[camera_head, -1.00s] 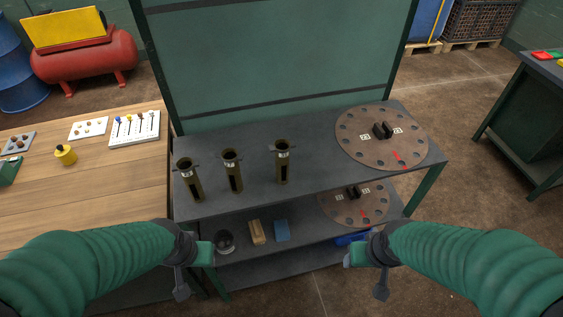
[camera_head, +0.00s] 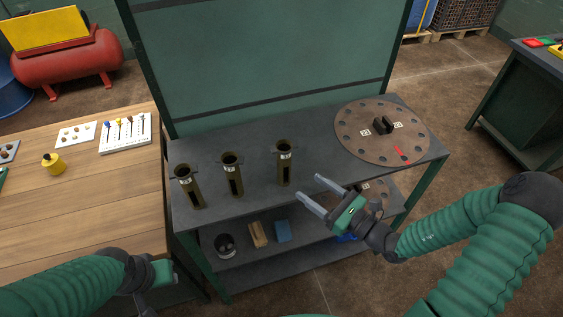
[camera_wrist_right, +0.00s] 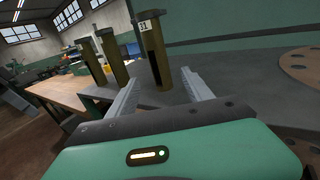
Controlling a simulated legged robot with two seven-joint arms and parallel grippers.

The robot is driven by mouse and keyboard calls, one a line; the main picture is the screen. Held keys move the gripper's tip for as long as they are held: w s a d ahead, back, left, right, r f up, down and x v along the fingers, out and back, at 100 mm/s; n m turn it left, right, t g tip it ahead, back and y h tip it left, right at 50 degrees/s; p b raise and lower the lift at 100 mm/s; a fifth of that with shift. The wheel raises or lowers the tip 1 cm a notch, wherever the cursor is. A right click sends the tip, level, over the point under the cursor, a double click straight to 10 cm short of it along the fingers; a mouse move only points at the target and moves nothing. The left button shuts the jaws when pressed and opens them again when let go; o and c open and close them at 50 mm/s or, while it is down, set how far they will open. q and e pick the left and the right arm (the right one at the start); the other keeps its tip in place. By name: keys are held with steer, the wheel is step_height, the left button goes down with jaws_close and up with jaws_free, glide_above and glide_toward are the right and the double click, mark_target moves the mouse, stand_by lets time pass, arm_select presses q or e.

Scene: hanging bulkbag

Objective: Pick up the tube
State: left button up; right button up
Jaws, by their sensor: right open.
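Three brass-coloured tubes with slots and side tabs stand upright on the grey top shelf: a left tube (camera_head: 188,186), a middle tube (camera_head: 233,174) and a right tube (camera_head: 284,163). My right gripper (camera_head: 308,191) is open and empty, its fingers pointing at the right tube from the front right, apart from it. In the right wrist view the right tube (camera_wrist_right: 155,50) with a white label stands beyond and between the open fingers (camera_wrist_right: 163,84). My left gripper (camera_head: 158,285) is low at the left, in front of the shelf; its fingers are not clearly seen.
A round brown disc (camera_head: 360,135) with holes lies at the right of the top shelf (camera_head: 255,190). A wooden table (camera_head: 90,205) stands left.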

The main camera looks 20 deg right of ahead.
mark_target(285, 169)
steer(key=x, duration=0.6)
steer(key=shift+a, duration=0.25)
steer(key=x, duration=0.4)
steer(key=shift+w+d+r, duration=0.1)
steer(key=shift+w+r, duration=0.05)
steer(key=shift+r, duration=0.1)
steer(key=shift+w+f, duration=0.1)
steer(key=shift+w, duration=0.25)
steer(key=shift+s, duration=0.1)
steer(key=c, duration=0.4)
jaws_close()
